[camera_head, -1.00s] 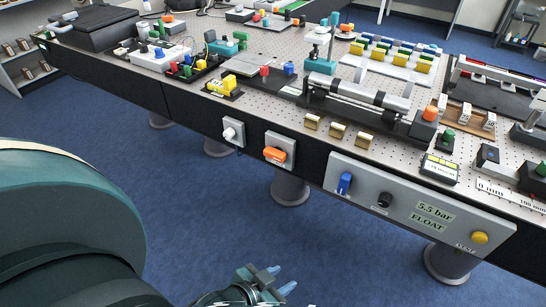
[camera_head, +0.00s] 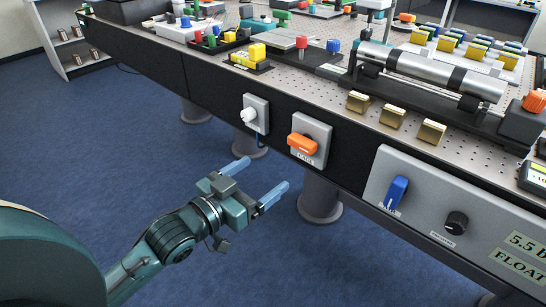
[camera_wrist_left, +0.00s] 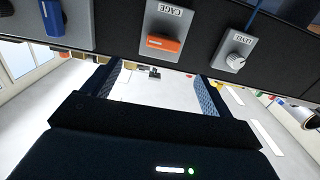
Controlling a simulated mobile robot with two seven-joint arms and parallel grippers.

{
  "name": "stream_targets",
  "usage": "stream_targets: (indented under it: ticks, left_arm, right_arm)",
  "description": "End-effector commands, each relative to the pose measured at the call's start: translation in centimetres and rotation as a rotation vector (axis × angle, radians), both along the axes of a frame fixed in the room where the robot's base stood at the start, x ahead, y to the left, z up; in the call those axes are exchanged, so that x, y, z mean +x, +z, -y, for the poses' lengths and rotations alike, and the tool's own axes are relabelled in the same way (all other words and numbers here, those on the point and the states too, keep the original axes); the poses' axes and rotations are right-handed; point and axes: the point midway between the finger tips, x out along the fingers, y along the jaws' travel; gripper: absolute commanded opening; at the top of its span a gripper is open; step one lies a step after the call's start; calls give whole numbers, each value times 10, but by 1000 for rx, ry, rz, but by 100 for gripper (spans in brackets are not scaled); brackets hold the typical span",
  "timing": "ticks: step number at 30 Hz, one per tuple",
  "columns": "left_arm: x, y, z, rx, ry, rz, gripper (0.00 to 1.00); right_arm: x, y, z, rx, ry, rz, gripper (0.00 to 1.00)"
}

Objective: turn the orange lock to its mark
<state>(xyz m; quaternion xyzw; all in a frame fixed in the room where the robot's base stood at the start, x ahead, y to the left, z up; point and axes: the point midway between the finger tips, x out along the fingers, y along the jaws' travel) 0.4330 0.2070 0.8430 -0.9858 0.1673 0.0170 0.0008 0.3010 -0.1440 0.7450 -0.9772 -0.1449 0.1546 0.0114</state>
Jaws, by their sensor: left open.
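The orange lock (camera_head: 303,144) is a bar-shaped handle on a grey plate (camera_head: 318,130) on the front face of the table. It lies nearly level, tilted slightly in the head view. In the left wrist view the orange lock (camera_wrist_left: 164,42) shows under a label reading CAGE. The mark itself is too small to make out. My left gripper (camera_head: 255,182) is open and empty, below and left of the lock and apart from it. In the left wrist view its two fingers (camera_wrist_left: 158,88) stand apart, with the lock above the gap. My right gripper is not in view.
A white knob (camera_head: 249,114) on a grey plate is left of the lock. A grey panel (camera_head: 430,205) to the right carries a blue handle (camera_head: 396,192) and a black knob (camera_head: 456,223). A table leg (camera_head: 320,197) stands below the lock. Open floor lies in front.

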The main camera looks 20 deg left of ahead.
Motion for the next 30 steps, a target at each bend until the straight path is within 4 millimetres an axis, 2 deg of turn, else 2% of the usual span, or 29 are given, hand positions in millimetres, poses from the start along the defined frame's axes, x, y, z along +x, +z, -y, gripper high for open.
stream_targets:
  ticks: [1,8,24,30]
  left_arm:
    - [1,-1,0,-2,-7,20,85]
    - [12,7,3,-10,-13,36,85]
    - [102,6,36,-9,-13,35,85]
    - [121,5,43,-8,-12,32,85]
  right_arm:
    - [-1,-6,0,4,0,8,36]
    - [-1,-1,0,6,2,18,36]
    - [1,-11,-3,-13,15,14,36]
    - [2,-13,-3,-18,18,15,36]
